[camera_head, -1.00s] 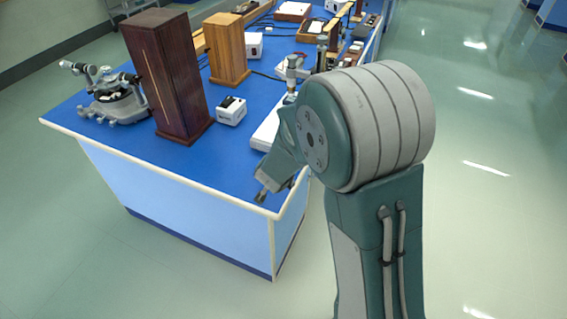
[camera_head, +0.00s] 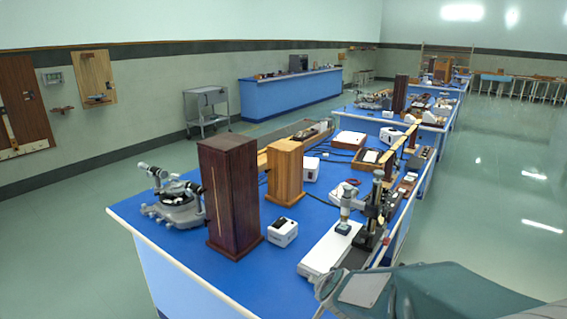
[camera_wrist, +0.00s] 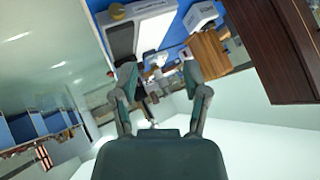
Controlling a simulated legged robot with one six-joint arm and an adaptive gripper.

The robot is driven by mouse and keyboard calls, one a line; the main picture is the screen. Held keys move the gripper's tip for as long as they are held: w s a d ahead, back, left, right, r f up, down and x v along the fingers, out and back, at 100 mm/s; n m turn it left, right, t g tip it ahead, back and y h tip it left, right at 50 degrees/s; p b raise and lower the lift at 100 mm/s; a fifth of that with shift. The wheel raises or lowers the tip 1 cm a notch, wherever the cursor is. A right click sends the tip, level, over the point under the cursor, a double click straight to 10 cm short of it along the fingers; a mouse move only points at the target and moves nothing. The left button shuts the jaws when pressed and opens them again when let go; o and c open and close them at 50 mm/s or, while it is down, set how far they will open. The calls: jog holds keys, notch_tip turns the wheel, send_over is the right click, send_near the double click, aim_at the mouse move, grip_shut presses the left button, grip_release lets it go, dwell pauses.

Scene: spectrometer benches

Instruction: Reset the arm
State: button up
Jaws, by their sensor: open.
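My gripper (camera_wrist: 162,95) shows in the wrist view with its two fingers apart and nothing between them. In the head view my arm lies low at the bottom right, beside the front right corner of the blue bench (camera_head: 190,262). The gripper's fingertips cannot be made out there. The wrist view looks along the bench at a tilt, with the dark wooden box and the lighter wooden box (camera_wrist: 208,50) at its upper right.
On the bench stand a dark wooden box (camera_head: 230,195), a light wooden box (camera_head: 285,172), a spectrometer (camera_head: 175,200), a small white box (camera_head: 282,232) and a white-based stand (camera_head: 330,250). Open floor (camera_head: 500,200) lies to the right. More benches stand behind.

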jog(key=s+r+n+g+y, duration=0.15)
jog(key=s+r+n, duration=0.25)
jog(key=s+r, duration=0.45)
jog(key=s+d+g+h, duration=0.1)
jog(key=s+d, duration=0.2)
jog(key=s, duration=0.5)
jog(key=s+d+r+n+g+h, duration=0.1)
jog(key=s+d, duration=0.2)
jog(key=s, duration=0.5)
jog(key=shift+n, duration=0.3)
